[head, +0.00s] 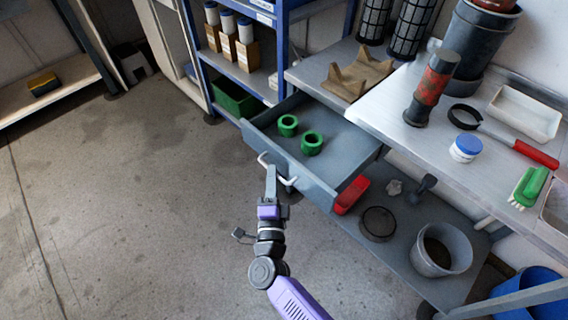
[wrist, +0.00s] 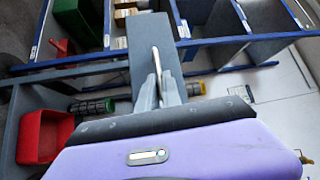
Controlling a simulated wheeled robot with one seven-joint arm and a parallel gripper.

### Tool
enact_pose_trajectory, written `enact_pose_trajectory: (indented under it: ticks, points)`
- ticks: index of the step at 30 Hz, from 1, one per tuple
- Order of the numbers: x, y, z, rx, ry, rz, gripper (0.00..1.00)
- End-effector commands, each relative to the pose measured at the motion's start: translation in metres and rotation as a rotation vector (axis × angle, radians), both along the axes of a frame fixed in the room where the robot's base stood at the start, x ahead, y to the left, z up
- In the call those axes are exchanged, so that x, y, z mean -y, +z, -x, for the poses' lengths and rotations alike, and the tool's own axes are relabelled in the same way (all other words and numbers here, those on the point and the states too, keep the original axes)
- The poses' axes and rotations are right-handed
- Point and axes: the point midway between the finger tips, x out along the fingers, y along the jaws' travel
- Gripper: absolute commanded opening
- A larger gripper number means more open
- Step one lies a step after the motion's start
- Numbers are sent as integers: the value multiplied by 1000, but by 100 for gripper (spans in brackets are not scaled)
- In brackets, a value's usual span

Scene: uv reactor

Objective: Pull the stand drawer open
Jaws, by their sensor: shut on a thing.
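The grey stand drawer (head: 318,184) is pulled well out from under the worktop in the head view. Two green rings (head: 288,125) lie inside it. My gripper (head: 271,170) is at the drawer's front, shut on its pale bar handle (head: 289,181). In the wrist view the fingers (wrist: 157,88) close around the handle (wrist: 156,62), with the drawer front (wrist: 143,60) behind it. The fingers hide part of the handle.
A blue shelf rack (head: 281,50) stands behind the drawer. The floor (head: 130,210) to the left is clear.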

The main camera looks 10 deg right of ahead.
Motion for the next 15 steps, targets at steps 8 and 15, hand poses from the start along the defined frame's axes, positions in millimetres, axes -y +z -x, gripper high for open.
enact_pose_trajectory:
  ticks: [8,15]
  points:
    - [-8,-2,7,-3,-1,-1,0]
    - [-8,-2,7,-3,0,0,0]
